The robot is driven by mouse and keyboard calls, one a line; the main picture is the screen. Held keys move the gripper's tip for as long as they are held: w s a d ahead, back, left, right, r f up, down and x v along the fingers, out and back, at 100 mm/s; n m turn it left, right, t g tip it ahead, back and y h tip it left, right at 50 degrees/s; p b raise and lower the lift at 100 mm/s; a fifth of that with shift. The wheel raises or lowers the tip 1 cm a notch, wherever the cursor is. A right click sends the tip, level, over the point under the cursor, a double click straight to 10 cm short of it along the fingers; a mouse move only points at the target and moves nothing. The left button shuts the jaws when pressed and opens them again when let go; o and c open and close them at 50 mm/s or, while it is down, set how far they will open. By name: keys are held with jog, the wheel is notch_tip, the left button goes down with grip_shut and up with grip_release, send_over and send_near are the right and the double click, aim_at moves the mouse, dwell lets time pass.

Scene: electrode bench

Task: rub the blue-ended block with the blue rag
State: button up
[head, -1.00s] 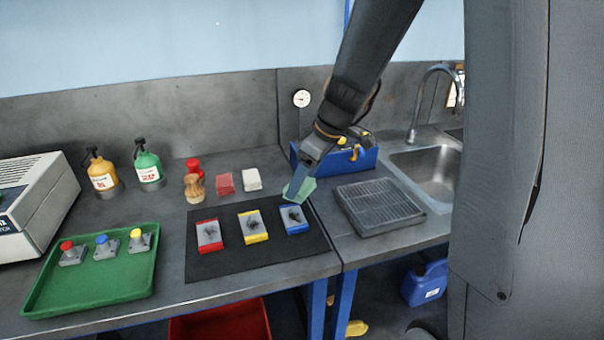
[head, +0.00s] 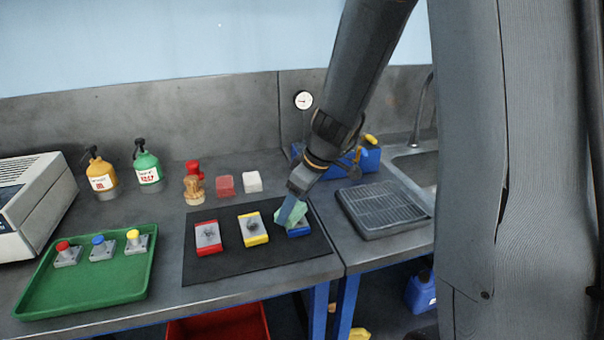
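The blue-ended block (head: 299,232) lies at the right of a row of three blocks on the black mat, its upper part hidden behind the cloth and my gripper. My gripper (head: 289,214) points down over this block and is shut on a pale green-teal cloth (head: 296,211), the only rag-like thing near it; it looks greener than blue. The cloth overlaps the block's far part in the head view. I cannot tell whether it touches. The red-ended block (head: 208,237) and yellow-ended block (head: 253,229) lie to the left, each with a dark smudge on its grey face.
The black mat (head: 205,270) is bare in front of the blocks. A red folded piece (head: 225,186), a white one (head: 252,182) and a wooden brush (head: 194,190) stand behind. A ribbed grey tray (head: 383,208) is right, a green tray (head: 90,285) left.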

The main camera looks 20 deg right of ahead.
aim_at(303, 206)
jog(key=shift+a+r+p, duration=0.1)
jog(key=shift+a+p, duration=0.4)
jog(key=shift+a, duration=0.2)
jog(key=shift+d, duration=0.25)
jog(key=shift+d+p, duration=0.6)
jog(key=shift+d, duration=1.35)
jog(key=shift+s+p, duration=0.1)
jog(key=shift+p, duration=0.45)
jog(key=shift+a+f+b, duration=0.25)
jog(key=shift+a+b, duration=0.15)
jog(key=shift+a, duration=0.15)
jog(key=shift+a+r+b, duration=0.1)
jog(key=shift+a+b, duration=0.3)
jog(key=shift+a, duration=1.1)
jog(key=shift+a+b, duration=0.15)
jog(key=shift+b, duration=0.3)
jog(key=shift+d, duration=0.3)
jog(key=shift+d+b, duration=0.9)
jog(key=shift+d, duration=0.7)
jog(key=shift+d+r, duration=0.15)
jog(key=shift+d, duration=0.1)
notch_tip(303, 206, up, 8)
jog(key=p, duration=0.4)
